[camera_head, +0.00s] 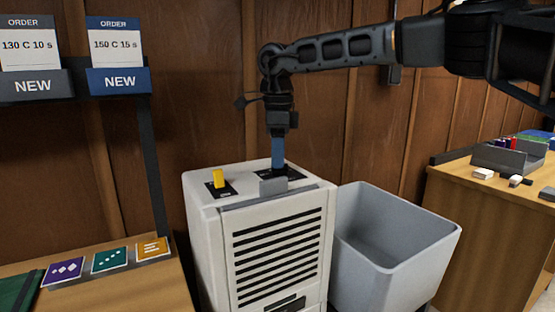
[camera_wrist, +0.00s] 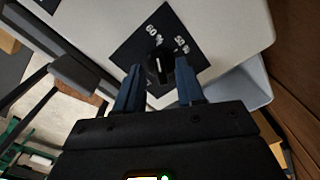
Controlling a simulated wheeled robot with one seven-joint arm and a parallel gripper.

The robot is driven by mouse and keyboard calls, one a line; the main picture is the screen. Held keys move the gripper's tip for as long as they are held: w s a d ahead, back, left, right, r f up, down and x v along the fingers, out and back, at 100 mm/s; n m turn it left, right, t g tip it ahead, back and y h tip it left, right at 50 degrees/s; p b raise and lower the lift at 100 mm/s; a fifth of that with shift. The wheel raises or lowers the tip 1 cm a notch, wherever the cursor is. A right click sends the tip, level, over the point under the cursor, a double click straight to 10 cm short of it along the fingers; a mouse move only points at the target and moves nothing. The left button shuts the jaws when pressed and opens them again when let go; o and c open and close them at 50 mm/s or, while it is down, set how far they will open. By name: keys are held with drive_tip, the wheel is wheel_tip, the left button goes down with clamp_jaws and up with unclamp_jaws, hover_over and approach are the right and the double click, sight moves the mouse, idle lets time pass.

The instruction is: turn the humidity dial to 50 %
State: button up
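The humidity dial (camera_wrist: 160,66) is a black knob with a white pointer line, on a dark plate (camera_wrist: 128,50) marked 60 % and 50 %. Its pointer looks turned roughly toward the 60 % mark. My gripper (camera_wrist: 158,72) is open, with one blue finger on each side of the dial. A gap shows at the left finger; the right finger is very close to the knob, and I cannot tell if it touches. In the head view, my gripper (camera_head: 278,166) points down onto the white cabinet (camera_head: 207,235), and its fingers hide the dial.
A grey bin (camera_head: 435,245) stands to the right. Wooden tables flank both sides, with a wood wall behind.

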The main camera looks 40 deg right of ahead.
drive_tip(key=shift+f, duration=0.6)
clamp_jaws()
